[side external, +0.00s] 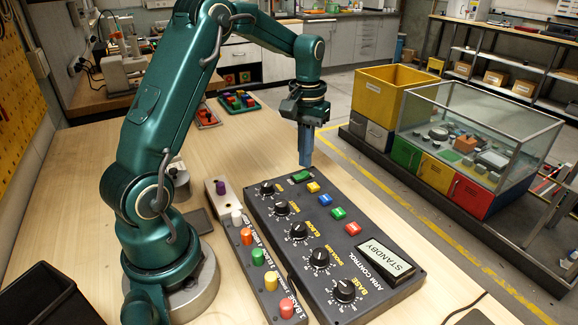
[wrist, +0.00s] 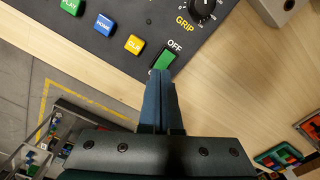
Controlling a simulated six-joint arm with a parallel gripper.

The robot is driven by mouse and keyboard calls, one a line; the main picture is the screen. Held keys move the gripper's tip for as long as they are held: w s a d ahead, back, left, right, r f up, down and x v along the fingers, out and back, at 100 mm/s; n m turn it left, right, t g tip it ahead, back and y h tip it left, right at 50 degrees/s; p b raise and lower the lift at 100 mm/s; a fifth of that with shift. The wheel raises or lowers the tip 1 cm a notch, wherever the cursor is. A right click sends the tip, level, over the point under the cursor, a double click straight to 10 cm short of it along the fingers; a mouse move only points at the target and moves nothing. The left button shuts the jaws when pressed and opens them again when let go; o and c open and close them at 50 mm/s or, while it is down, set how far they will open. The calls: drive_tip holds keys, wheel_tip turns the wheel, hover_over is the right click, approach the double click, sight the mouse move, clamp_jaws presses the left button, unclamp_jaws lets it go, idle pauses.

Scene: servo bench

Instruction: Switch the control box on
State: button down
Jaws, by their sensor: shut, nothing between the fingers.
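The control box (side external: 265,215) is a dark panel on the wooden bench, with a row of black knobs, coloured buttons and a display (side external: 385,262) reading STANDBY. A green rocker switch (side external: 300,176) sits at its far end; in the wrist view the switch (wrist: 166,57) has OFF printed at one end, and the label at the other end is mostly hidden by my fingers. My gripper (side external: 305,163) is shut and empty, pointing down at the switch. In the wrist view its fingertips (wrist: 160,74) overlap the switch's near end; I cannot tell whether they touch it.
Yellow CLR (wrist: 134,44), blue HOME (wrist: 104,25) and green PLAY buttons line up beside the switch. The GRIP knob (wrist: 203,8) is close by. A narrow strip of coloured pegs (side external: 257,257) lies left of the box.

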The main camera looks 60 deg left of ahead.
sight(306, 173)
drive_tip(key=shift+f, duration=0.95)
idle(0.4)
drive_tip(key=shift+r, duration=3.55)
drive_tip(key=shift+w+d, duration=0.1)
drive_tip(key=shift+d, duration=0.05)
drive_tip(key=s+d+r+m+t, duration=0.3)
drive_tip(key=s+d+r, duration=0.2)
drive_tip(key=d+r, duration=0.4)
drive_tip(key=s+d+f+m+t, duration=0.1)
drive_tip(key=s+d+f, duration=0.1)
drive_tip(key=s, duration=0.3)
drive_tip(key=s+d+f+m+t, duration=0.1)
drive_tip(key=s+d+f+m, duration=0.1)
drive_tip(key=s+d+f, duration=0.1)
drive_tip(key=shift+s+d+f+t, duration=0.3)
drive_tip(key=shift+s+f, duration=0.2)
drive_tip(key=shift+s, duration=0.7)
